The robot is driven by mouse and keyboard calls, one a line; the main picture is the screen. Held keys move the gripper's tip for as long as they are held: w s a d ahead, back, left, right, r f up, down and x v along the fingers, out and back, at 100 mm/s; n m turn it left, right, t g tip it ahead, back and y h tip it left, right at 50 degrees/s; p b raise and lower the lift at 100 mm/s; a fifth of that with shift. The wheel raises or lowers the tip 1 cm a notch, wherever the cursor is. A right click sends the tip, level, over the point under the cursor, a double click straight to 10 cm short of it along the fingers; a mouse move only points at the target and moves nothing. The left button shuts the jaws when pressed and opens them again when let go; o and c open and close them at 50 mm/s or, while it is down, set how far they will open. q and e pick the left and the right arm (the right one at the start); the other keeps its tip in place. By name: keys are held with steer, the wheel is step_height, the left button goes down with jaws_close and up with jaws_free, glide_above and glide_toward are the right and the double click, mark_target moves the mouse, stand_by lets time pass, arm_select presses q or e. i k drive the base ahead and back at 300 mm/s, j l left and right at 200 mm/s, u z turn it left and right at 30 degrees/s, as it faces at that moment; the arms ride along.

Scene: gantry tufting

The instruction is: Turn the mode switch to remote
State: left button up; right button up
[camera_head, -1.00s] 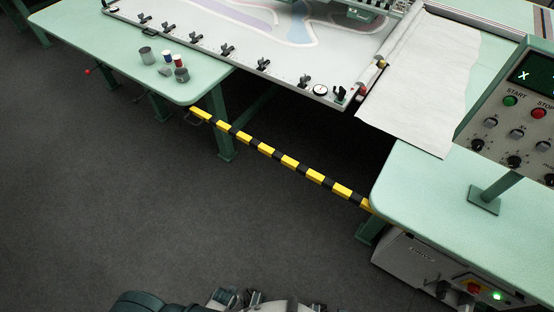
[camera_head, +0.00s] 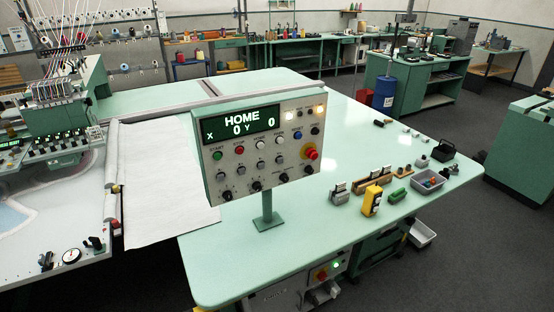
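The control panel (camera_head: 262,150) stands on a post on the green table, facing me near the middle of the view. Under the screen are a green START button (camera_head: 217,155), a red STOP button (camera_head: 239,150) and more buttons. A bottom row holds several black rotary knobs (camera_head: 257,186), and a red emergency button (camera_head: 311,153) sits at the right. The knob labels are too small to read, so I cannot tell which is the mode switch or its setting. Neither gripper is in view.
The green table (camera_head: 230,262) carries a yellow device (camera_head: 371,200), a grey bin (camera_head: 428,182) and small parts right of the panel. White fabric (camera_head: 165,185) and the tufting frame lie left. A power box (camera_head: 320,278) with a green light is below. Benches line the back.

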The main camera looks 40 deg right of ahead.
mark_target(284, 178)
steer(key=z, duration=1.4)
